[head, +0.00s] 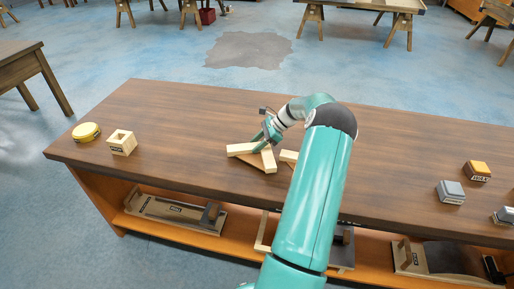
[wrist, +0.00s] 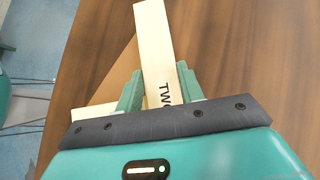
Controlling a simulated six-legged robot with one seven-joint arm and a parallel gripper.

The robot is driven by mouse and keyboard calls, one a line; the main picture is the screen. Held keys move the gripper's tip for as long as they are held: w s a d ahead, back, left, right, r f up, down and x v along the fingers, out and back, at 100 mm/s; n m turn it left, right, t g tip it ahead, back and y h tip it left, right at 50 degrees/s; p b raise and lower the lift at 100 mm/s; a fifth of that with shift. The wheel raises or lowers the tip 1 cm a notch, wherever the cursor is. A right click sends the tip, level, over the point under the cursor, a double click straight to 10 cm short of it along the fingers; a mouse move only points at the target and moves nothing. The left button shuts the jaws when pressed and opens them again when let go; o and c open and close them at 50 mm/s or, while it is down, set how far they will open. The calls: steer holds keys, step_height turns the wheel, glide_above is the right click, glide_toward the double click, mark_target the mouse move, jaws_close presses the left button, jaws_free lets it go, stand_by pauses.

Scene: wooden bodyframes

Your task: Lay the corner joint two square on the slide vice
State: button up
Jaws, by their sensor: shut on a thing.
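The corner joint two (head: 268,160) is two pale wooden bars meeting at a corner with a brown triangular piece between them. It is on or just above the bench top; I cannot tell which. My gripper (head: 264,141) is shut on one bar of it. In the wrist view the bar of the corner joint (wrist: 154,40), lettered "TWO", lies between the fingers of my gripper (wrist: 158,88). I cannot tell which thing is the slide vice; wooden fixtures sit on the shelf below, one at left (head: 172,209) and one at right (head: 436,262).
Another pale wooden piece (head: 288,156) is partly hidden by my arm.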

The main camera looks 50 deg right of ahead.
mark_target(254, 158)
steer(key=s+a+r, duration=0.2)
steer(key=a+r, duration=0.3)
steer(key=a, duration=0.1)
steer(key=s+a+r, duration=0.3)
steer(key=a+r, duration=0.3)
steer(key=a, duration=0.1)
steer(key=shift+s+r, duration=0.2)
steer(key=shift+s, duration=0.1)
